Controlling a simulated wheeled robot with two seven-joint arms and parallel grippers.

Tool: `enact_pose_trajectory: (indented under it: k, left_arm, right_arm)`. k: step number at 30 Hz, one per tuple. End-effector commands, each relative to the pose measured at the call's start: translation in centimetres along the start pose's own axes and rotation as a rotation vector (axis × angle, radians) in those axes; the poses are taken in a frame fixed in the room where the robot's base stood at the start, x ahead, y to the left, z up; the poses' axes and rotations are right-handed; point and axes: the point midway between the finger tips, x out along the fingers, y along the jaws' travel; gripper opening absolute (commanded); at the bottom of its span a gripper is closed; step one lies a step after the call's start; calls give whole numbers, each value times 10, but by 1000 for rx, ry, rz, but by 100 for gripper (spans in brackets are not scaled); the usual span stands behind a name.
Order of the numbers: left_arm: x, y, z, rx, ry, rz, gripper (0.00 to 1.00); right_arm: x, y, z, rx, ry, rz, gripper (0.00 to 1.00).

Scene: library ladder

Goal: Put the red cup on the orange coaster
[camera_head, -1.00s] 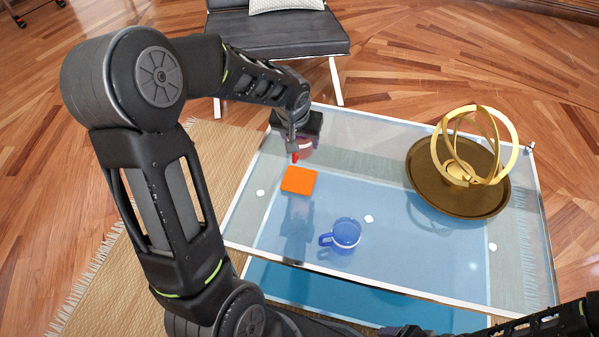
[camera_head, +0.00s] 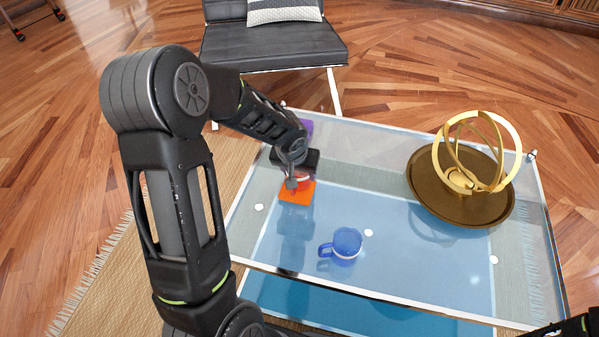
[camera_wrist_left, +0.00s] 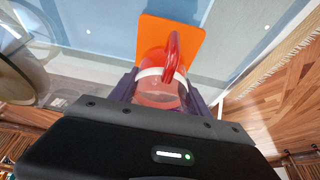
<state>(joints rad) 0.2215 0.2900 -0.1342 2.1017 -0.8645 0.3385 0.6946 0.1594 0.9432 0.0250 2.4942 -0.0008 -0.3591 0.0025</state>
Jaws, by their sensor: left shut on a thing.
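My left gripper (camera_head: 291,184) is shut on the red cup (camera_head: 303,179) over the far part of the orange coaster (camera_head: 297,195). In the left wrist view the red cup (camera_wrist_left: 160,92) sits between the fingers, its red handle pointing toward the orange coaster (camera_wrist_left: 185,35). The coaster is a flat orange square on the glass table; the cup and gripper hide part of it. I cannot tell whether the cup touches the coaster. My right gripper is not in view; only a bit of that arm shows at the lower right.
A blue cup (camera_head: 346,243) stands on the glass table (camera_head: 400,280), right of and nearer than the coaster. A brown tray (camera_head: 437,206) with a gold ring ornament (camera_head: 478,150) stands at the right. A purple thing (camera_head: 307,127) shows behind the gripper. A black chair (camera_head: 275,44) stands beyond.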

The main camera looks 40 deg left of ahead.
Motion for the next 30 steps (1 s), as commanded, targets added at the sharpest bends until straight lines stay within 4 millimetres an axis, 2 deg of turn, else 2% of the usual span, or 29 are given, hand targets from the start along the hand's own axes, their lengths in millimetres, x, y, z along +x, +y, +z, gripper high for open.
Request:
enact_pose_trajectory:
  k: [14,15,23,30]
  left_arm:
    - [6,0,2,0,2,0,7]
    - [6,0,2,0,1,0,57]
    - [5,0,2,0,1,0,77]
    - [4,0,2,0,1,0,77]
  right_arm:
    - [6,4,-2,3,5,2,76]
    - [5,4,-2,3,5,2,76]
    - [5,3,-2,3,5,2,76]
    - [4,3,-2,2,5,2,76]
